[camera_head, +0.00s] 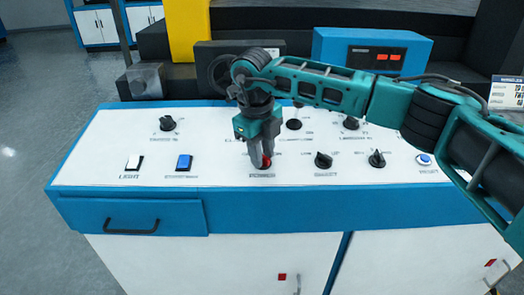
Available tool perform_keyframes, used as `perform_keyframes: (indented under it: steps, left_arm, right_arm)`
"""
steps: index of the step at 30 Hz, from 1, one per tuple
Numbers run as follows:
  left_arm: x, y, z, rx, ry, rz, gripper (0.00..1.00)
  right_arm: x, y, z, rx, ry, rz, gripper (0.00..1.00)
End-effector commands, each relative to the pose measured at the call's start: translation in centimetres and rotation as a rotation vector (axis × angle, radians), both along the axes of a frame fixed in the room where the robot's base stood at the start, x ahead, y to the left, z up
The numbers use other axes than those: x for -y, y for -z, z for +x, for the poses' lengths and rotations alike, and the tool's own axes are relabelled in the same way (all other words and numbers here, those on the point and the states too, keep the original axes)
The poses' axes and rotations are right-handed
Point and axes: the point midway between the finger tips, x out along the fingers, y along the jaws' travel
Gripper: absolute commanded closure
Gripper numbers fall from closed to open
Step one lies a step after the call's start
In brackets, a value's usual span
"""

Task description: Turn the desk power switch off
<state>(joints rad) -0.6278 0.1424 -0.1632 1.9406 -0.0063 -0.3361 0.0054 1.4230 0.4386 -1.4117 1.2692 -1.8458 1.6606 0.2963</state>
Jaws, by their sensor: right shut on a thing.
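The desk (225,180) has a white sloped top with a blue front edge and carries several knobs and switches. My right gripper (262,164) points down over the middle of the desk's front row. It is shut on a red knob (267,160), which the fingers partly hide. The label below this knob is too small to read with certainty, so I cannot tell whether it is the power switch or which way it is set. My left gripper is not in view.
Left of the gripper are a white switch (134,162) labelled LIGHT and a blue switch (184,162). Right of it are black knobs (323,160) (377,159) and a round blue button (424,159). A blue box (345,45) with red displays stands behind the desk.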

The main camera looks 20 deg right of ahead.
Motion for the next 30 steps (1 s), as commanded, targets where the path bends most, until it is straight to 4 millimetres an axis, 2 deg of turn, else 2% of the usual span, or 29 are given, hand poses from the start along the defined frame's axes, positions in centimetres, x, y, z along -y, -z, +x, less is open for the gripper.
perform_keyframes:
  steps: [10, 11, 13, 23, 26, 30]
  left_arm:
    - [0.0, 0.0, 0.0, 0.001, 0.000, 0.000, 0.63]
    - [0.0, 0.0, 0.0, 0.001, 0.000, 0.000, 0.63]
    - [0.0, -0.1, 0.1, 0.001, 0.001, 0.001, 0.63]
    - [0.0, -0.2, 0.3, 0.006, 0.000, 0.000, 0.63]
    - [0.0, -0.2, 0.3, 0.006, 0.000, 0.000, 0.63]
    - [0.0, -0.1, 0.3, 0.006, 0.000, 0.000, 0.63]
  right_arm:
    - [0.0, -0.2, 0.1, 0.005, -0.003, 0.001, 1.00]
    - [0.0, -0.2, 0.1, 0.005, -0.003, 0.001, 0.69]
    - [0.0, -0.2, 0.1, 0.004, -0.002, 0.000, 0.63]
    - [-0.1, -0.7, 0.0, 0.002, -0.002, 0.000, 0.63]
    - [-0.3, -2.0, 0.0, 0.005, -0.003, 0.001, 0.63]
    - [-0.6, -5.0, -0.2, 0.006, -0.004, 0.001, 0.63]
